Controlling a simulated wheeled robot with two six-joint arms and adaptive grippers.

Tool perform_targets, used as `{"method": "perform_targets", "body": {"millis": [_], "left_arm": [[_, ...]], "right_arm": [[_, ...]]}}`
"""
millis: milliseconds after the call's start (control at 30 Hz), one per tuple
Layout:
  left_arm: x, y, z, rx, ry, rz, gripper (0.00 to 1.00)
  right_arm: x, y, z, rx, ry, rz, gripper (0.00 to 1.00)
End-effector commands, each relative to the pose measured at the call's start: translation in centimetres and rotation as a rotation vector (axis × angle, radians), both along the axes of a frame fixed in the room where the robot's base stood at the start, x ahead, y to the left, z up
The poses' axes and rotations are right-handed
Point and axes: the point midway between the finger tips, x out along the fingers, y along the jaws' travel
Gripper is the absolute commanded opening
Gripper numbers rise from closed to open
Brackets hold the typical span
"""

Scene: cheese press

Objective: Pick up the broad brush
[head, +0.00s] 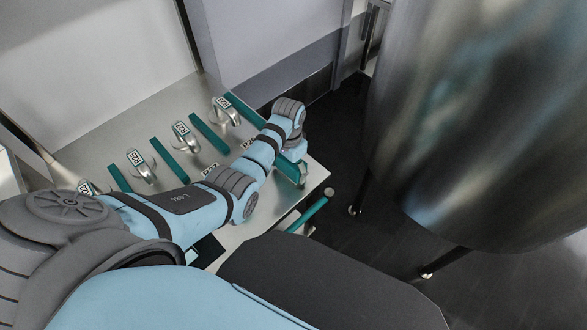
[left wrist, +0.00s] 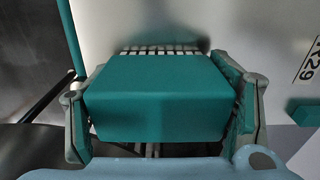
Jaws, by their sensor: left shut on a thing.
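The broad brush (left wrist: 158,95) fills the middle of the left wrist view as a teal block. A row of pale, bristle-like strips shows just beyond its far edge. My left gripper (left wrist: 162,108) has one finger against each side of the block and is shut on it. In the head view my left gripper (head: 296,151) points down near the right end of the metal table. A teal piece shows just below it there, but I cannot tell whether it is the brush. My right gripper is not in view.
The metal table (head: 150,108) carries several teal strips and labelled grey pieces, left of the gripper. A teal bar (head: 307,215) shows below the table's right corner. A large steel vat (head: 480,120) on legs stands at right. Dark floor is open between them.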

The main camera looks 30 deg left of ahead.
Motion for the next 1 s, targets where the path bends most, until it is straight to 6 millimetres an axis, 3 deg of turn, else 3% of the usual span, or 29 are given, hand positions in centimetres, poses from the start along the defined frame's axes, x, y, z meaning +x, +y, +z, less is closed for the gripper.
{"method": "perform_targets", "body": {"millis": [167,267,500,633,767,1000], "left_arm": [[0.1,0.0,2.5,0.0,-0.003,0.0,0.44],[0.1,0.0,5.4,0.0,-0.005,0.0,0.44],[0.2,0.0,14.8,0.001,-0.007,0.0,0.44],[0.0,0.0,18.6,0.001,0.0,0.0,0.44],[0.0,0.0,20.1,0.0,0.0,0.001,0.44],[0.0,0.0,19.9,0.0,0.0,0.0,0.44]], "right_arm": [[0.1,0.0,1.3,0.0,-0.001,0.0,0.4],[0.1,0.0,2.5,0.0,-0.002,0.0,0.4],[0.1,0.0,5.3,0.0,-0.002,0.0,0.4],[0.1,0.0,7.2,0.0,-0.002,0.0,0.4],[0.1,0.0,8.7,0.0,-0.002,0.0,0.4],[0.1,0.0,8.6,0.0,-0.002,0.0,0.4]]}}
